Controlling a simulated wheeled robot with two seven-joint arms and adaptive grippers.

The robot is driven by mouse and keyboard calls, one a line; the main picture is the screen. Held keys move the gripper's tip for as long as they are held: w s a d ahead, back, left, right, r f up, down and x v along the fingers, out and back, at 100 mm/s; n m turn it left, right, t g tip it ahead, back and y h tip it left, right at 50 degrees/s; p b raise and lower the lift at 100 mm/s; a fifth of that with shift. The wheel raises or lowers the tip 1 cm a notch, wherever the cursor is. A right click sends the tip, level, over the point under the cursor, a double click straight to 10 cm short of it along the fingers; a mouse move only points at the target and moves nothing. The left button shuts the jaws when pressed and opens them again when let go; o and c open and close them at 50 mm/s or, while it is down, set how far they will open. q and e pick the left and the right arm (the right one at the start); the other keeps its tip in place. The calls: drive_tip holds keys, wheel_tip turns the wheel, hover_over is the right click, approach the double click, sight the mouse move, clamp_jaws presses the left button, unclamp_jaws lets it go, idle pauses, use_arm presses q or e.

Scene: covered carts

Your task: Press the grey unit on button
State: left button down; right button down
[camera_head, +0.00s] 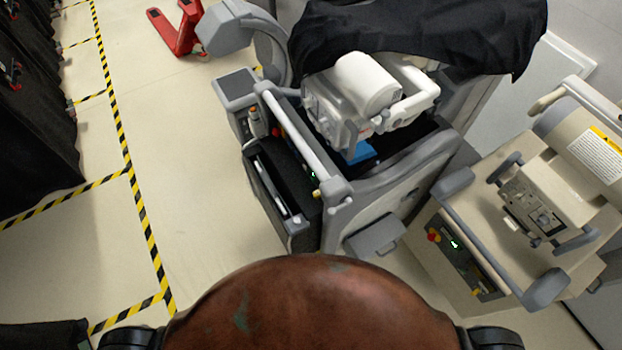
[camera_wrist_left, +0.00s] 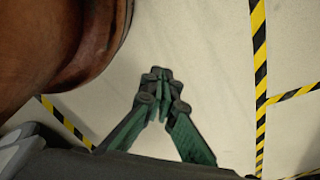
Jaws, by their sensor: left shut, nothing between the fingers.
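The grey unit (camera_head: 395,190) stands in the middle of the head view, a wheeled cart with a grey frame and a white machine head. A black cover hangs over its back part. Its side panel carries a small lit green display (camera_head: 313,174) and a small yellow spot (camera_head: 316,193) below it. I cannot tell which of these is the on button. My left gripper (camera_wrist_left: 160,78) shows in the left wrist view, green and dark, with its fingers shut and empty above bare floor. My right gripper is not in view.
A beige unit (camera_head: 440,265) with red and yellow buttons stands close on the right. A red pallet jack (camera_head: 178,30) is at the back. Black-covered carts (camera_head: 35,120) line the left. Floor (camera_head: 205,190) between the striped tape and the grey unit is clear.

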use_arm(q)
drive_tip(key=shift+s, duration=1.2)
drive_tip(key=shift+w, duration=0.5)
